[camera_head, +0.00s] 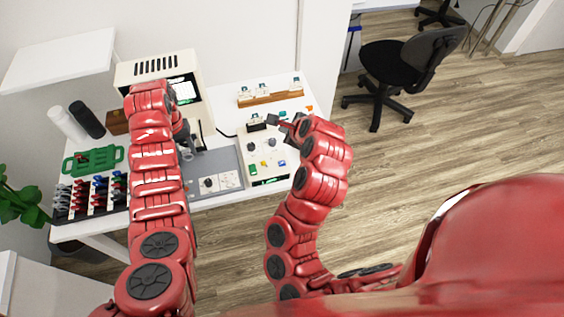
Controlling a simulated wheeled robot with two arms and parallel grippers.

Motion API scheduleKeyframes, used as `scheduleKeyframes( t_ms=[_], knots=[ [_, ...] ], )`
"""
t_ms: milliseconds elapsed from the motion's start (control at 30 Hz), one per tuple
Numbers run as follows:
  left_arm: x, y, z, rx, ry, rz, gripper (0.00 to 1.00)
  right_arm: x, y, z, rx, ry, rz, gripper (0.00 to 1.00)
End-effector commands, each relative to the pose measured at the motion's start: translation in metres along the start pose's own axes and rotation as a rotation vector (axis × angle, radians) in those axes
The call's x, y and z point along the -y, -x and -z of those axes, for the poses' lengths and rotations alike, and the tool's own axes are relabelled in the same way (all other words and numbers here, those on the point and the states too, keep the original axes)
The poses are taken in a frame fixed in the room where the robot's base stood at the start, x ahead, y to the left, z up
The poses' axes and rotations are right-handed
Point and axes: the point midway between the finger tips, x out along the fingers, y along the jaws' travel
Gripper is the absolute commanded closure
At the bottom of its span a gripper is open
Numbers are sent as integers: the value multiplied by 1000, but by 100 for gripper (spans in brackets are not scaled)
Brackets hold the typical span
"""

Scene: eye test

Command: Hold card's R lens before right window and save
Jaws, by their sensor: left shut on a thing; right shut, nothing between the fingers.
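A cream machine (137,70) with vent slots and a partly hidden dark screen with green on it (187,88) stands at the back of the white table. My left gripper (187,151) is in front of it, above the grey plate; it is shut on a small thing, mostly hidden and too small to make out. My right gripper (271,120) is shut and empty, above the back of a cream control box (278,158) with several coloured knobs and a green display (268,181). I cannot make out the card, its R lens or the right window.
A wooden rack (270,98) with several small pieces stands at the back right. A green tray (92,160), a dark rack of coloured items (92,197), a white bottle (66,123) and a black bottle (87,119) are at left. A grey plate (215,163) carries a white dial panel (219,183).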

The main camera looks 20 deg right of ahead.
Motion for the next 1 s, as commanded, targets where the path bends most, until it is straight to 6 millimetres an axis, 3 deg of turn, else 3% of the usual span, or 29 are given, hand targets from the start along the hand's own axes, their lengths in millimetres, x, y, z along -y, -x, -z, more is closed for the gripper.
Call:
scheduleKeyframes(
  t_ms=[1000],
  knots=[
    [0, 52, -49, 0, 0, 0, 100, 40, 55, -40, 0, 0, 1, 100]
  ],
)
